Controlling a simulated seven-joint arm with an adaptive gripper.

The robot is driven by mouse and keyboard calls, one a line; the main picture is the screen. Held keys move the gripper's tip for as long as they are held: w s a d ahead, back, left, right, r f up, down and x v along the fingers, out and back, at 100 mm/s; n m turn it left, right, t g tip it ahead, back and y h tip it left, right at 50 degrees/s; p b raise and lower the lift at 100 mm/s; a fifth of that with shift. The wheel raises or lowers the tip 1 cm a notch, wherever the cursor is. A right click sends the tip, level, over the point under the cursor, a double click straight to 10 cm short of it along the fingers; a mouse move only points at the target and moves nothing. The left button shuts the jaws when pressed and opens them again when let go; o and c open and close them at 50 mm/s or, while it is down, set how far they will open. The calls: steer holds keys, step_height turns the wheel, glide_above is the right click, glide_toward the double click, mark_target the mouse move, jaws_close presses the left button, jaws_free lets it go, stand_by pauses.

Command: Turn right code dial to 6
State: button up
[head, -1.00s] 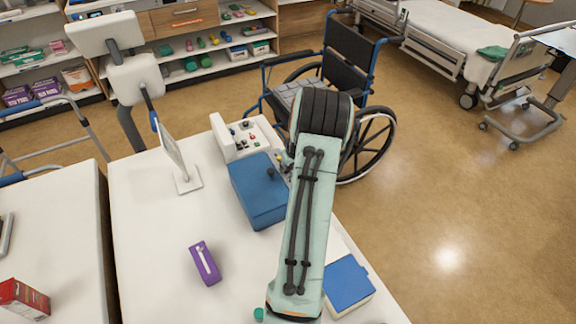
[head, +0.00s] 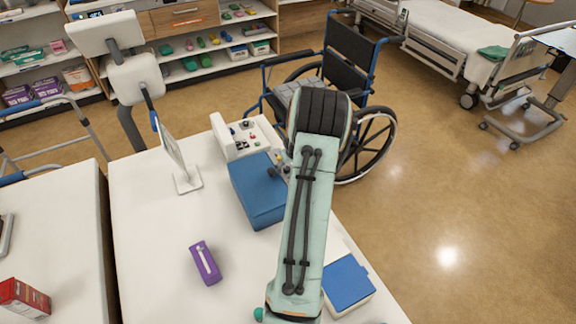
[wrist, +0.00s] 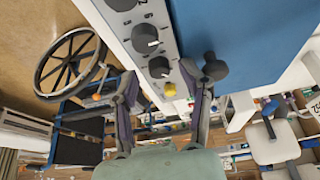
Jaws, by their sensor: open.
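A blue box (head: 256,188) stands on the white table, with a grey front panel that shows close up in the wrist view (wrist: 165,35). The panel bears a row of black dials with white pointer marks: one at the top edge (wrist: 120,4), a middle one (wrist: 145,38) and a lowest one (wrist: 159,67). I cannot tell which is the right code dial, nor read its number. My gripper (wrist: 160,85) is open; its fingers stand apart on either side of the lowest dial's end of the panel. Contact cannot be made out. In the head view my arm hides the gripper.
A yellow knob (wrist: 169,89) and a black ball-ended handle (wrist: 213,68) lie close to the fingers. A white control unit (head: 240,138), a monitor (head: 176,160), a purple object (head: 205,263) and a smaller blue-topped box (head: 347,282) stand on the table. A wheelchair (head: 345,80) is beyond.

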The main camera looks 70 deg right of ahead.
stand_by(0.3)
steer(key=n, duration=0.2)
steer(key=n+t+y, duration=0.1)
steer(key=n, duration=0.1)
steer(key=shift+s+d, duration=0.15)
steer(key=shift+d, duration=0.05)
steer(key=n+y, duration=0.2)
steer(key=n, duration=0.3)
steer(key=shift+d, duration=0.15)
steer(key=shift+n, duration=0.3)
steer(key=v, duration=0.7)
steer(key=shift+w+r, duration=0.15)
steer(key=shift+w, duration=0.1)
steer(key=w+a+r+n, duration=0.3)
steer(key=w+a+r, duration=0.25)
steer(key=w, duration=0.45)
steer(key=w+a+r+n, duration=0.3)
steer(key=w+a+r, duration=0.25)
steer(key=w, duration=0.35)
steer(key=w+a+r+n, duration=0.2)
steer(key=w+a+r, duration=0.1)
steer(key=a, duration=0.6)
steer(key=shift+w, duration=0.75)
steer(key=shift+a+r, duration=0.1)
steer(key=shift+r, duration=0.05)
